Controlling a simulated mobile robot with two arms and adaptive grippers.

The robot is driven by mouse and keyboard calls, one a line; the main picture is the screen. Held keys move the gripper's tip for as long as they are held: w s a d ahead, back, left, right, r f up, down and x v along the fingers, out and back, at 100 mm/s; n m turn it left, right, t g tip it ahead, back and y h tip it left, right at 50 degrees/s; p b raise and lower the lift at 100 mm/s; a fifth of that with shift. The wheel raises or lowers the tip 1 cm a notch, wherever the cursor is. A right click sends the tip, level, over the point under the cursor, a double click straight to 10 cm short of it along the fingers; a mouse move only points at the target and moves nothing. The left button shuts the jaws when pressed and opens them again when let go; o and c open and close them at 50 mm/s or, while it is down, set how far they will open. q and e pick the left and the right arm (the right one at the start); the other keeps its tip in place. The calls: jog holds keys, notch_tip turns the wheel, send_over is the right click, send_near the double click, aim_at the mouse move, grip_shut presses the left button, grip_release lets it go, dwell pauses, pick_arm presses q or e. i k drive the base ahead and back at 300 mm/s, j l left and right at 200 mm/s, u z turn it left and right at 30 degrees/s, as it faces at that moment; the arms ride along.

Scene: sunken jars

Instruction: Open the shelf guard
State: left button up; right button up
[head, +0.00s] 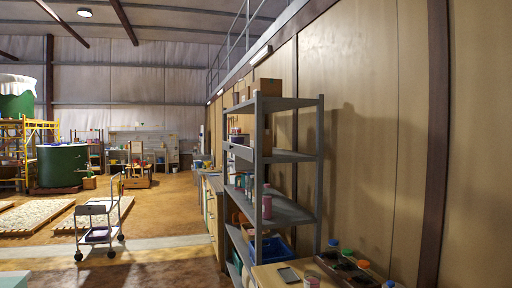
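A grey metal shelf unit (259,140) stands against the wood-panelled wall, right of the middle in the head view. It has several levels, with a brown box (270,87) on top. A pink jar (267,207) stands on a middle level, and a blue crate (272,247) sits on a lower one. I cannot make out a separate guard on the shelf at this distance and angle. The unit's lower part is partly hidden by a table. Neither of my grippers is in view.
The light table (265,274) in front of the shelf holds a dark flat device (289,275) and several jars with coloured lids (347,253). A wheeled cart (100,218) stands left. Open floor (165,205) lies between cart and shelf.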

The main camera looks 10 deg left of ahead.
aim_at(247, 153)
jog(key=i+j+z, duration=0.1)
jog(key=j, duration=0.35)
jog(key=i+j, duration=0.25)
jog(key=j, duration=0.2)
jog(key=i+j+z, duration=0.15)
jog(key=j, duration=0.3)
jog(key=i+j+z, duration=0.1)
jog(key=j, duration=0.4)
jog(key=i+j, duration=0.25)
jog(key=j, duration=0.25)
jog(key=i+j+z, duration=0.15)
jog(key=j, duration=0.35)
jog(key=i+j, duration=0.1)
jog(key=j, duration=0.4)
jog(key=i+j+z, duration=0.15)
jog(key=j, duration=0.35)
jog(key=i+j, duration=0.15)
jog(key=i, duration=0.2)
